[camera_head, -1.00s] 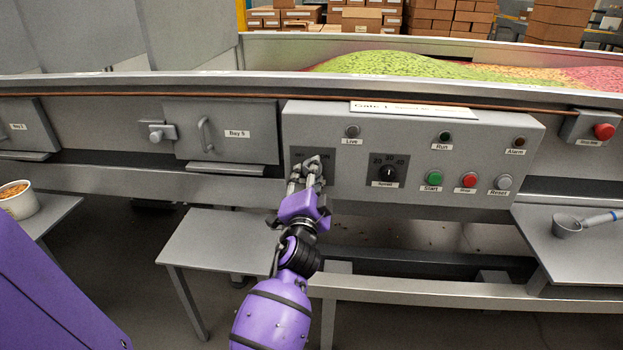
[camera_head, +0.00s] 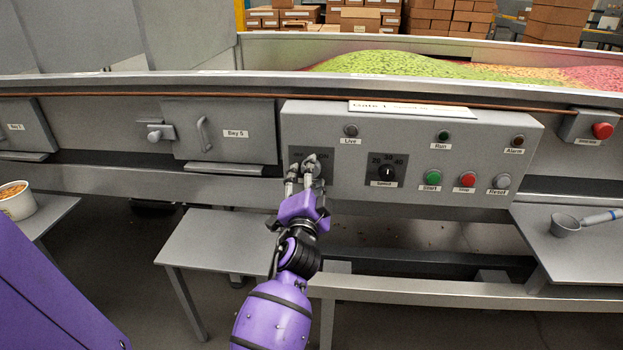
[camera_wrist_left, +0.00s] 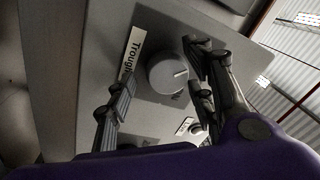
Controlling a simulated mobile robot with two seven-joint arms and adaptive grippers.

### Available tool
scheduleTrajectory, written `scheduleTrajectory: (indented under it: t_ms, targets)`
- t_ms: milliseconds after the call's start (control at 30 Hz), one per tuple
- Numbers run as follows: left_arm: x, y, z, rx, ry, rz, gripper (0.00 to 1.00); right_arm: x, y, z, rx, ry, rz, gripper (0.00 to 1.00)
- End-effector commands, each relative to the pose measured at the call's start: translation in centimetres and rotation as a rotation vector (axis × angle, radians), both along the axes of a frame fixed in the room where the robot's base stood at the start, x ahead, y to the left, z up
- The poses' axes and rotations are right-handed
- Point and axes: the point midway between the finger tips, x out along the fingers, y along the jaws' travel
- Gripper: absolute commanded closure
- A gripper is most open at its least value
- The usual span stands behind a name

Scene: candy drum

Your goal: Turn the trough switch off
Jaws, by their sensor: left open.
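The trough switch is a round grey knob (camera_wrist_left: 168,75) with a pale pointer line, next to a white label reading "Trough" (camera_wrist_left: 132,54) in the left wrist view. In the head view its dark plate (camera_head: 328,160) sits at the left of the grey control panel (camera_head: 415,125), and the knob is largely hidden by my fingers. My left gripper (camera_head: 303,167) is open in front of this plate. In the left wrist view the fingers of the left gripper (camera_wrist_left: 160,95) stand on either side of the knob; I cannot tell whether they touch it. My right gripper is not in view.
A speed dial (camera_head: 387,172) is right of the switch, with green start (camera_head: 433,178), red stop (camera_head: 467,180) and grey reset (camera_head: 501,181) buttons beyond. A low grey table (camera_head: 215,240) stands below left.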

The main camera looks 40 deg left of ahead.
Motion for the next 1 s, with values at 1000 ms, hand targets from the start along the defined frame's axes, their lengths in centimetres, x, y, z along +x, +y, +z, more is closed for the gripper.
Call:
scheduleTrajectory:
  t_ms: [1000]
  targets:
    - [-10.2,-6.3,-1.4,-0.002,0.001,0.000,0.51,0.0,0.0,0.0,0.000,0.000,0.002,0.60]
